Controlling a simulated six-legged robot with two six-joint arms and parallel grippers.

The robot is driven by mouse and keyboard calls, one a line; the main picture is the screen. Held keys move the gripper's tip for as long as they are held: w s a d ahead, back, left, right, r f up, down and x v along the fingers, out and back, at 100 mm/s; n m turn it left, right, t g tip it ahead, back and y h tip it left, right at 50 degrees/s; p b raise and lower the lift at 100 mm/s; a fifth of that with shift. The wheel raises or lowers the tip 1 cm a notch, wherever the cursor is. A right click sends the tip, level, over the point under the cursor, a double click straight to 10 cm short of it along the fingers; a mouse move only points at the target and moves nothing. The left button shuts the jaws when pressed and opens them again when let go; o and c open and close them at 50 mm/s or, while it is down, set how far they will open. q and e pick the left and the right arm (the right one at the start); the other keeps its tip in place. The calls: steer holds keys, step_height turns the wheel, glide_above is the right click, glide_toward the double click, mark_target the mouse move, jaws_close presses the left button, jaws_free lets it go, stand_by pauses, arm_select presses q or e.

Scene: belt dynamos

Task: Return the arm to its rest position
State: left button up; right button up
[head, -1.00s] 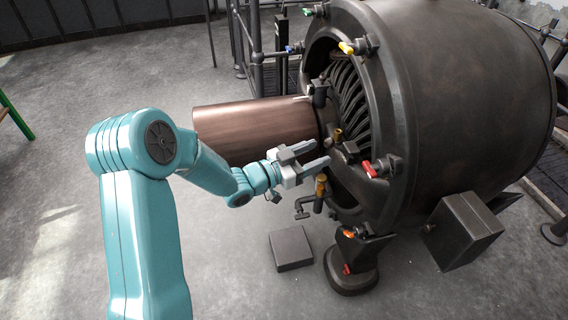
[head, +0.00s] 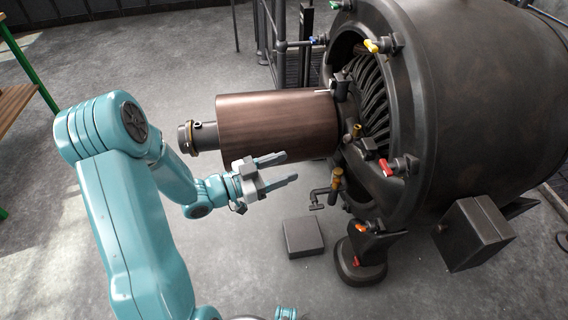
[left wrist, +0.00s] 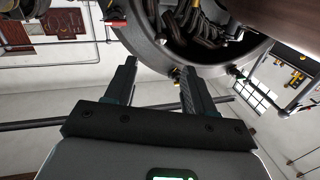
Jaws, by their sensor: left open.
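My left gripper (head: 284,170) is open and empty in the head view. It hangs in front of the lower side of the copper-brown cylinder (head: 275,122), apart from the dynamo's open end. Its two fingers also show in the left wrist view (left wrist: 158,88), spread with nothing between them. My teal left arm is bent and comes in from the left. The large dark dynamo (head: 480,90) fills the right of the head view, with dark coils (head: 368,95) inside its round opening. My right gripper is not clearly in view.
Coloured valve handles, such as a red one (head: 386,167) and a yellow one (head: 372,46), stick out around the dynamo's rim. A grey block (head: 303,237) lies on the floor below the gripper. A green-legged wooden table (head: 14,103) stands at the left.

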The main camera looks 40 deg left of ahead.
arm_select(q)
steer(key=w+d+f+g+h, duration=0.1)
steer(key=w+d+f+h, duration=0.1)
steer(key=d, duration=0.5)
steer(key=w+d+f+g+h, duration=0.1)
steer(key=w+d+h, duration=0.1)
steer(key=d, duration=0.5)
steer(key=d+f+n+g+y, duration=0.2)
steer(key=d+f+g, duration=0.1)
steer(key=d+f, duration=0.5)
steer(key=s+f+n+g+y, duration=0.55)
steer(key=s+f+g, duration=0.45)
steer(key=s+f, duration=0.6)
step_height(320, 180, up, 30)
steer(key=s+g+p, duration=0.1)
steer(key=s+p, duration=0.1)
steer(key=p, duration=2.8)
steer(key=shift+s+d, duration=0.3)
steer(key=shift+d, duration=0.05)
